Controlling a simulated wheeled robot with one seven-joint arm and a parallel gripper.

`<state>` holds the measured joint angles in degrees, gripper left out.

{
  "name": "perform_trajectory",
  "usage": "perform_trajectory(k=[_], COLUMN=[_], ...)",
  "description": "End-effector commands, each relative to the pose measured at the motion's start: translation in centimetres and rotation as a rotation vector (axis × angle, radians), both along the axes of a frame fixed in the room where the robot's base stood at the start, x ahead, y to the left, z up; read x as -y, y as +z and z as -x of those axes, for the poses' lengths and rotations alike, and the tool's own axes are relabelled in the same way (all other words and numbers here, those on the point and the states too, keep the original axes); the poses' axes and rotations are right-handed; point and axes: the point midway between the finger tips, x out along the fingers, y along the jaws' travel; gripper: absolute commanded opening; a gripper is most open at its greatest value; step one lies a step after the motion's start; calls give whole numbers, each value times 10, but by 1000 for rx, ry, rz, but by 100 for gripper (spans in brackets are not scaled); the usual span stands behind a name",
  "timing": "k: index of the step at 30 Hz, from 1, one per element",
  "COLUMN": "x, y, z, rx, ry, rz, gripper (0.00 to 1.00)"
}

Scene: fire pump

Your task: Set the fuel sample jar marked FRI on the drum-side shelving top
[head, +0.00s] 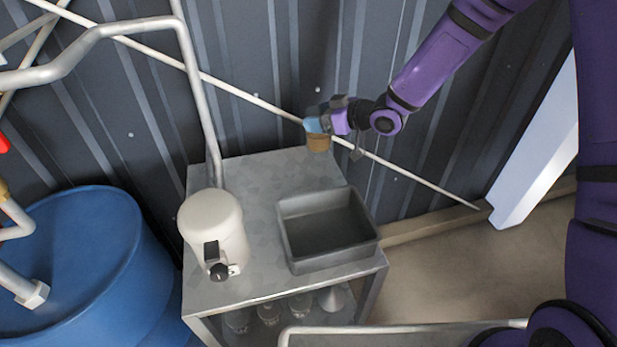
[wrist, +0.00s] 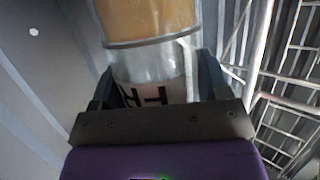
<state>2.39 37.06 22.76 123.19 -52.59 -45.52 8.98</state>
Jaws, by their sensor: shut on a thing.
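My gripper (head: 322,121) is shut on a jar (head: 318,143), held in the air above the back right of the shelving top, near the wall. The jar has amber-brown contents. In the wrist view, the jar (wrist: 150,60) sits between the two fingers of my gripper (wrist: 157,82). Its white label shows black letters, an F and part of another; the rest is hidden by the gripper. The grey metal shelving top (head: 262,195) stands beside the blue drum (head: 75,255). Its back half is bare.
A white canister with a black tap (head: 212,228) stands at the shelving's left. A dark grey tray (head: 328,262) sits at its front right. Several clear jars (head: 268,310) and a funnel (head: 333,298) are on the lower shelf. Pipes (head: 196,95) run along the ribbed wall.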

Motion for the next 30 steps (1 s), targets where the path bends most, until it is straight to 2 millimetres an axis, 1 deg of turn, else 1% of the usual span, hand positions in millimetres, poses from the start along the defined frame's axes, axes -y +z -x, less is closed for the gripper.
perform_trajectory(k=[1,6,14,20,22,30], x=[0,0,0,0,0,0], y=[-12,-38,-57,-82,-86,-86], z=[1,0,0,0,0,0], rx=[-5,-3,-2,-2,-2,0], ry=[1,0,-2,-2,-2,-2], rz=[2,1,0,0,0,0], gripper=[14,14,14,14,14,14])
